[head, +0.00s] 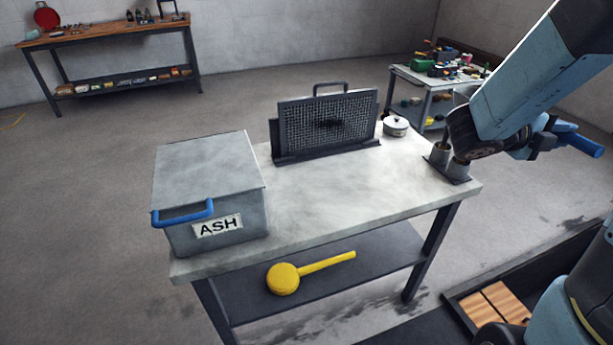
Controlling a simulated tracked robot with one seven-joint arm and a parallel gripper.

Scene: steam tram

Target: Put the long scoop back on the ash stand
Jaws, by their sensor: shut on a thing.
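The ash stand (335,205) is a grey metal-topped table with a lower shelf, in the middle of the head view. A grey box marked ASH (208,180) with a blue handle stands on its left end. At the right, my gripper (537,146) is mostly hidden behind my arm. It is shut on what looks like the long scoop (585,144), whose blue handle sticks out to the right. The rest of the scoop is largely hidden by my arm. The scoop is held above and beyond the stand's right end.
A mesh panel (327,118) stands upright in a rack at the stand's back edge. A lidded pot (396,126) and a tube holder (458,172) are to its right. A yellow mallet (285,279) lies on the lower shelf. The middle of the top is clear.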

